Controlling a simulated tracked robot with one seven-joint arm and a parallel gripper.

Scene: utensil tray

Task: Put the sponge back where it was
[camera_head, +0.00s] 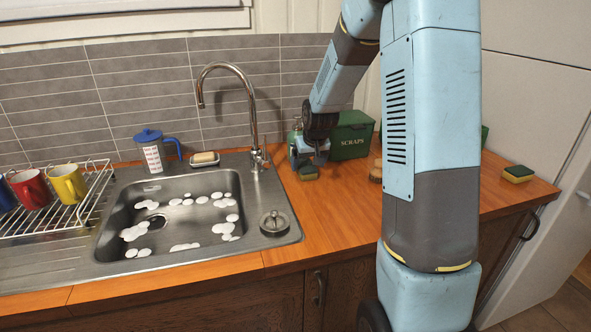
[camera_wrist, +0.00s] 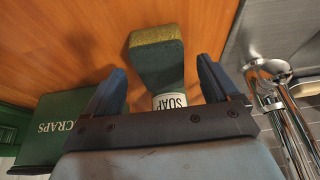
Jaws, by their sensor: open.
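One sponge (camera_head: 308,173), dark green with a yellow layer, lies on the wooden counter just right of the sink, below my gripper (camera_head: 308,155). In the wrist view the sponge (camera_wrist: 157,58) lies ahead of and between the two fingers of my gripper (camera_wrist: 161,68), which are spread apart with nothing gripped. A bottle labelled SOAP (camera_wrist: 170,101) shows beside the sponge, partly hidden by the gripper. A second yellow and dark green sponge (camera_head: 518,173) lies at the counter's right end, far from my gripper.
A green SCRAPS box (camera_head: 351,137) stands right of my gripper; it is also in the wrist view (camera_wrist: 58,125). A tap (camera_head: 252,110), sink (camera_head: 170,249) with foam and a soap dish (camera_head: 204,160) are left. Round wooden items (camera_head: 376,173) sit near my arm. The front counter is clear.

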